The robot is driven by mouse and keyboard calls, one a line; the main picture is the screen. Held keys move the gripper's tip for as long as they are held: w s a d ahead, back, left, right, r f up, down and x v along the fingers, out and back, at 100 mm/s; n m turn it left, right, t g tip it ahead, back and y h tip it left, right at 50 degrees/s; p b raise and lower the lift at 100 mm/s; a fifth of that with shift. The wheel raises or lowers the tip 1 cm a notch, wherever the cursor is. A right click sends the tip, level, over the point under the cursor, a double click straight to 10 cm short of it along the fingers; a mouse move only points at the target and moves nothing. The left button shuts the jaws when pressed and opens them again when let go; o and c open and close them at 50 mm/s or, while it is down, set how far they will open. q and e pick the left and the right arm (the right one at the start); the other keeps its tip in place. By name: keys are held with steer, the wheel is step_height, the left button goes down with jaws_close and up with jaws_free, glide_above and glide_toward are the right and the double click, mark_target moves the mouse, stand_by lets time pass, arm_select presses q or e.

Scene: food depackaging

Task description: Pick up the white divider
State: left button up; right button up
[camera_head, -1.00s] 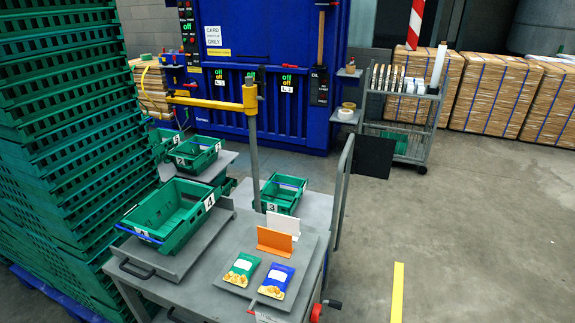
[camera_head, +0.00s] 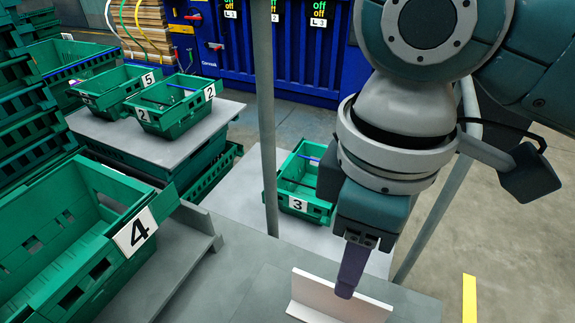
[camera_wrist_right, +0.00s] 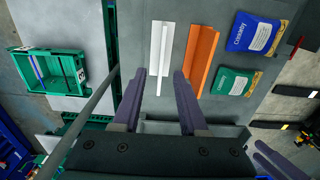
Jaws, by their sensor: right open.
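The white divider (camera_head: 338,303) stands on the grey table top at the bottom of the head view. In the right wrist view the white divider (camera_wrist_right: 155,50) lies lengthwise ahead of my right gripper (camera_wrist_right: 160,74). That gripper is open, with its two purple fingers apart and the near end of the divider showing between their tips. In the head view my right gripper (camera_head: 349,280) points down, and its finger covers part of the divider; contact cannot be told. Purple fingers like those of my left gripper (camera_wrist_right: 278,160) show at the wrist view's lower right corner; their opening is unclear.
An orange divider (camera_wrist_right: 201,58) stands close beside the white one. A blue packet (camera_wrist_right: 254,33) and a green packet (camera_wrist_right: 231,82) lie beyond it. Green crate 4 (camera_head: 95,255) is at the left, and crate 3 (camera_head: 305,185) is behind. A grey post (camera_head: 265,120) stands near the gripper.

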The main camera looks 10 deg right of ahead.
glide_above(333, 315)
steer(key=f, duration=0.4)
steer(key=shift+s+d+f+b, duration=0.15)
steer(key=shift+d+f+b, duration=0.1)
steer(key=shift+f+b, duration=0.15)
steer(key=f, duration=0.1)
steer(key=f+b, duration=0.1)
steer(key=f, duration=0.3)
steer(key=shift+w+a+f, duration=0.1)
steer(key=shift+w+a, duration=0.05)
steer(key=shift+w, duration=0.1)
arm_select(q)
steer(key=shift+s+f, duration=0.2)
steer(key=shift+f, duration=0.45)
steer(key=shift+s+f, duration=0.2)
steer(key=shift+f, duration=0.4)
arm_select(e)
jaws_close()
